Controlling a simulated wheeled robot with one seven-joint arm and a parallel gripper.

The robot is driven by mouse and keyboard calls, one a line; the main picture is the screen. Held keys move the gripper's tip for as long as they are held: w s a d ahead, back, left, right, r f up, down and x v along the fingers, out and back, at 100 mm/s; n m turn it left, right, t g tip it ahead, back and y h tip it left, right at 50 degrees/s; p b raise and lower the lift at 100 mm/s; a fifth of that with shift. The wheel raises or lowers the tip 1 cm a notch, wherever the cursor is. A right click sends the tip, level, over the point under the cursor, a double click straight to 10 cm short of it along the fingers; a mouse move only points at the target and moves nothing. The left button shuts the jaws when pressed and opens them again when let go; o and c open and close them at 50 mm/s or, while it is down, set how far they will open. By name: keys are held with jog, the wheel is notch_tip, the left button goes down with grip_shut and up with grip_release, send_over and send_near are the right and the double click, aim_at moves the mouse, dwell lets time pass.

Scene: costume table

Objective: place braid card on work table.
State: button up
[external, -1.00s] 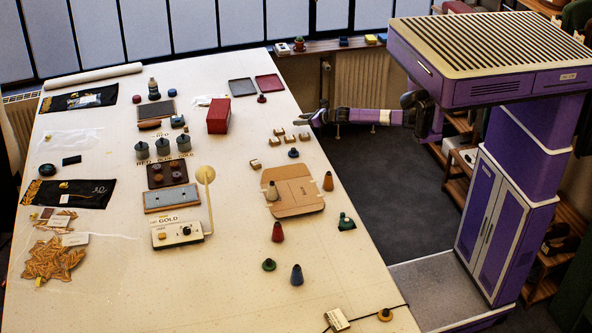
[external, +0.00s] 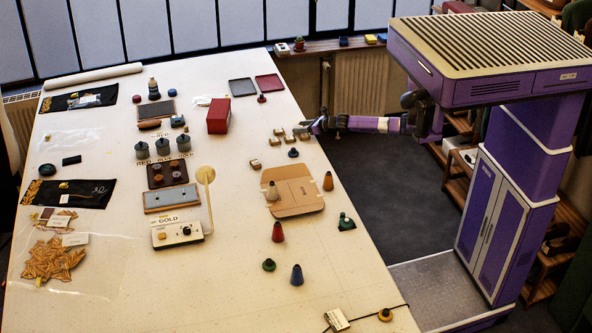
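The work table (external: 345,285) is the large cream surface filling the left and middle of the view. A flat brown cardboard piece (external: 296,190) with a small dark print lies on its right half; it may be the braid card, but I cannot be sure. A pale cone (external: 272,191) stands at its left side. My gripper (external: 308,128) reaches in from the right, over the table's right edge, close to several small tan blocks (external: 279,131). It is beyond the cardboard piece and apart from it. Its fingers are too small to tell whether they are open or hold anything.
Orange (external: 328,181), red (external: 278,232) and blue (external: 297,275) cones stand around the cardboard. A red box (external: 218,116) and a cream device marked GOLD (external: 177,235) stand to the left. A dark green object (external: 346,222) sits near the right edge.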

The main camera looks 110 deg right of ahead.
jog(key=shift+r, duration=0.2)
jog(key=v, duration=1.2)
jog(key=s+a+f+m+t+y, duration=0.1)
jog(key=s+a+f+m+y, duration=0.2)
jog(key=a, duration=0.8)
jog(key=s+a+f+m+y, duration=0.15)
jog(key=a+m, duration=0.35)
jog(key=a, duration=0.6)
jog(key=s+a+f+m+t+y, duration=0.1)
jog(key=a+f+m+y, duration=0.2)
jog(key=a, duration=0.8)
jog(key=a+r+m+t+y, duration=0.1)
jog(key=a+r+m, duration=0.4)
jog(key=a+m, duration=0.3)
jog(key=a+r+m+t+y, duration=0.1)
jog(key=a+r+m, duration=0.4)
jog(key=a, duration=1)
jog(key=m+t, duration=0.1)
jog(key=m, duration=0.2)
jog(key=shift+s+r+b, duration=0.3)
jog(key=shift+r+b, duration=0.05)
jog(key=shift+r, duration=0.05)
